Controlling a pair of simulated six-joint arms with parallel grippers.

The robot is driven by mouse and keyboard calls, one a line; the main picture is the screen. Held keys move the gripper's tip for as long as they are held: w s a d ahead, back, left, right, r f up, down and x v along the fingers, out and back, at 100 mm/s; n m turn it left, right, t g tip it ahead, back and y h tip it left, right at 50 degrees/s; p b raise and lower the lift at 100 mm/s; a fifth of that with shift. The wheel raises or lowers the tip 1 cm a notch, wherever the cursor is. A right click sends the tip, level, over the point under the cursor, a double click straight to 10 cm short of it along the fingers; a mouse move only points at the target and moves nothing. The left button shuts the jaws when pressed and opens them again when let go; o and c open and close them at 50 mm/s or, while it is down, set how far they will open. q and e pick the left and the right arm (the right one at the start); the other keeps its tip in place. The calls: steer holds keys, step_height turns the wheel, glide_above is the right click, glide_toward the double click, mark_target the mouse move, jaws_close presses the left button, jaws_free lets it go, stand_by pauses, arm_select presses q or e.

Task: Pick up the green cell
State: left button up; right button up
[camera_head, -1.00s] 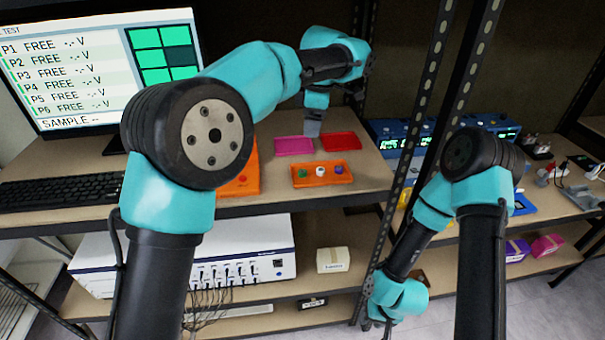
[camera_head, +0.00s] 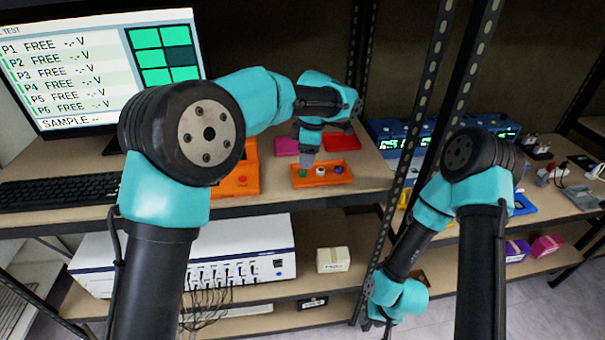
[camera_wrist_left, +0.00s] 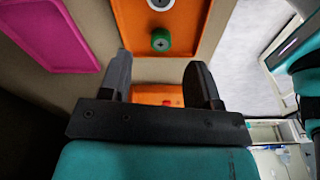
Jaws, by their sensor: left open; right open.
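The green cell (camera_head: 303,173) stands at the left end of the orange tray (camera_head: 322,183) on the upper shelf. A white cell (camera_head: 321,169) and a dark blue cell (camera_head: 339,169) stand to its right in the same tray. My left gripper (camera_head: 306,160) is just above and behind the green cell, pointing down. In the left wrist view the green cell (camera_wrist_left: 160,41) shows just beyond the gap between the open, empty fingers (camera_wrist_left: 160,70). My right gripper (camera_head: 387,327) hangs low by the lower shelf, far from the tray, with its fingers barely visible.
A magenta tray (camera_head: 286,146) and a red tray (camera_head: 342,142) lie behind the orange tray. An orange device with a red button (camera_head: 242,181) stands to the left. A black metal post (camera_head: 412,150) rises to the right. The shelf front is clear.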

mark_target(302, 171)
arm_select(q)
steer(key=shift+a+f, duration=0.2)
steer(key=shift+f, duration=0.65)
steer(key=shift+a+f, duration=0.15)
steer(key=shift+f, duration=0.7)
steer(key=shift+a+f, duration=0.2)
steer(key=shift+f, duration=0.65)
steer(key=shift+c, duration=0.4)
steer(key=c, duration=0.9)
